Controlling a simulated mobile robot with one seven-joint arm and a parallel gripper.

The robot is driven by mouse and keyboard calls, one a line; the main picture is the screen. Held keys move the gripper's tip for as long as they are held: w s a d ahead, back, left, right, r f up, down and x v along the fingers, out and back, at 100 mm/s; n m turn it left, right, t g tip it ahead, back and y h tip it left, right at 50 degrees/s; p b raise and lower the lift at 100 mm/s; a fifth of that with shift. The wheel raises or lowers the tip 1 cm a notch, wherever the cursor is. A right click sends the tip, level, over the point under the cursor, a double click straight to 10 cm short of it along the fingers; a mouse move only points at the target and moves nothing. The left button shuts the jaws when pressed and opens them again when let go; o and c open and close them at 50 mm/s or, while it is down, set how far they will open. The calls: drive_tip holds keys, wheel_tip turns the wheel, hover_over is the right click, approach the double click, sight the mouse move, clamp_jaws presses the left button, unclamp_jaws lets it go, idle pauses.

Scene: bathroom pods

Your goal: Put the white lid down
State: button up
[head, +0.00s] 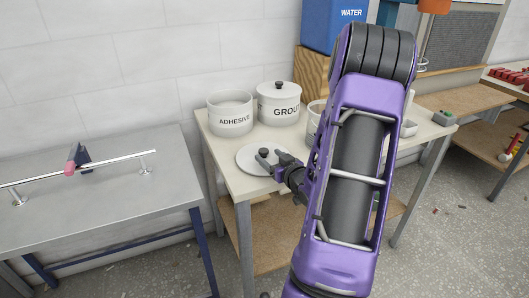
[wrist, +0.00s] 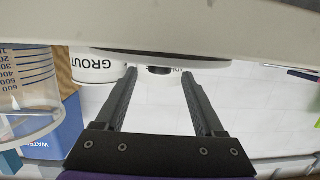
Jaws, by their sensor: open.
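The white lid (head: 249,163) lies flat on the cream table, in front of the ADHESIVE pot. Its black knob (head: 264,153) points up. My gripper (head: 272,159) is low over the table at the lid's right side, with its jaws apart near the knob. The wrist view is upside down: the lid (wrist: 150,54) shows edge-on near the top, and the knob (wrist: 158,70) appears between the two open fingers. I cannot tell whether a finger touches the knob.
The open white ADHESIVE pot (head: 232,118) and the lidded GROUT pot (head: 279,106) stand behind the lid. A clear graduated beaker (wrist: 28,85) and a blue WATER container (head: 335,24) are nearby. A grey table (head: 100,205) with a rail is at left.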

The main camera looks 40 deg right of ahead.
drive_tip(key=v, duration=0.7)
drive_tip(key=shift+s, duration=0.15)
